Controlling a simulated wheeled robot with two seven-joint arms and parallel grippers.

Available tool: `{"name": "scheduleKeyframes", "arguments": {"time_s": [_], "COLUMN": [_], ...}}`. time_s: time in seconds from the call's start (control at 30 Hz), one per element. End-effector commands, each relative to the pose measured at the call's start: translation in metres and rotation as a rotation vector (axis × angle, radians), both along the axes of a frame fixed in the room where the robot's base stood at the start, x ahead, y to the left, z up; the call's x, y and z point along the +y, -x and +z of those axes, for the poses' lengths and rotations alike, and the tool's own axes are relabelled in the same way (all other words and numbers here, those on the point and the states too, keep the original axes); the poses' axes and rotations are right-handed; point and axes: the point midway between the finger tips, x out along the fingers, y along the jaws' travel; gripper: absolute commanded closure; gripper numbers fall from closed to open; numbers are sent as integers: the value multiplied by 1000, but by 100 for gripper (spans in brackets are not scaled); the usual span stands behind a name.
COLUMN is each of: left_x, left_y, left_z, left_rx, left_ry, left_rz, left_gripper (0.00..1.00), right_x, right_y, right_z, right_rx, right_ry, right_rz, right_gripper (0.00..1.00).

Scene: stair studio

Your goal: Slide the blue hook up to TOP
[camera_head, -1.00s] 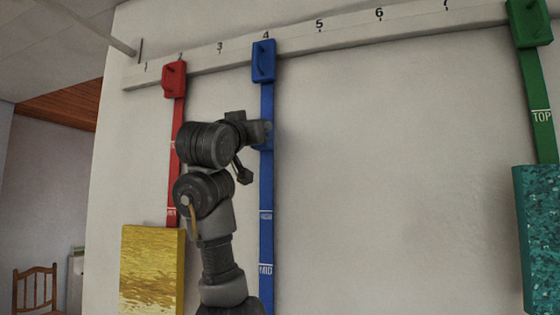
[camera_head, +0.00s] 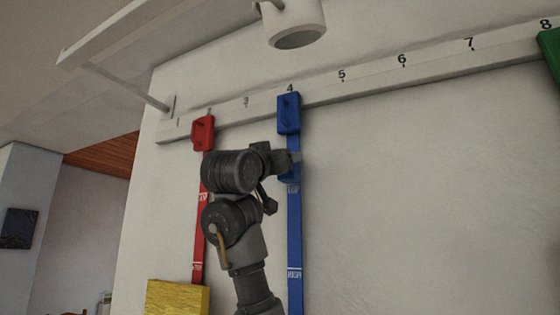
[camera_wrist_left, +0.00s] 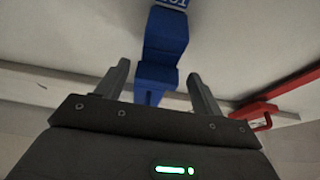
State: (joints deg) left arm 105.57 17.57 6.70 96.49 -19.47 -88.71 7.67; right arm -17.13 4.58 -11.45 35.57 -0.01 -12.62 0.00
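The blue strip (camera_head: 294,235) hangs on the wall from a blue block (camera_head: 288,112) at number 4 on the rail. The blue hook (camera_head: 287,176) is on this strip, mostly covered by my left gripper (camera_head: 291,161); a white TOP label (camera_head: 293,188) shows just below it. In the left wrist view, upside down, the blue hook (camera_wrist_left: 157,76) lies between the two spread fingers of my left gripper (camera_wrist_left: 158,70), with gaps on both sides. The same label (camera_wrist_left: 172,3) is at the top edge. My right gripper is not in view.
A white numbered rail (camera_head: 365,83) crosses the wall. A red strip (camera_head: 199,240) with a red block (camera_head: 203,132) hangs to the left, above a yellow panel (camera_head: 177,299). A green block (camera_head: 552,48) is at far right. The wall between blue and green is bare.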

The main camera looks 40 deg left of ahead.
Motion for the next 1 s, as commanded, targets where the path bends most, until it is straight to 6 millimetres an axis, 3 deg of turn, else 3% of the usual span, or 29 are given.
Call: {"name": "scheduleKeyframes", "arguments": {"time_s": [0.37, 0.7, 1.0], "left_x": [-4, -23, -32], "left_y": [7, 64, 92], "left_z": [-6, -34, -42], "left_rx": [-3, -5, -1], "left_ry": [-1, 0, 0], "left_rz": [-3, -2, -1], "left_gripper": [33, 33, 33], "right_x": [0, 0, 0], "right_y": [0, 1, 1], "right_z": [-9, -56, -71], "right_rx": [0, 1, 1], "right_ry": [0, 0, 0], "right_rz": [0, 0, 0], "right_gripper": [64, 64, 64]}}
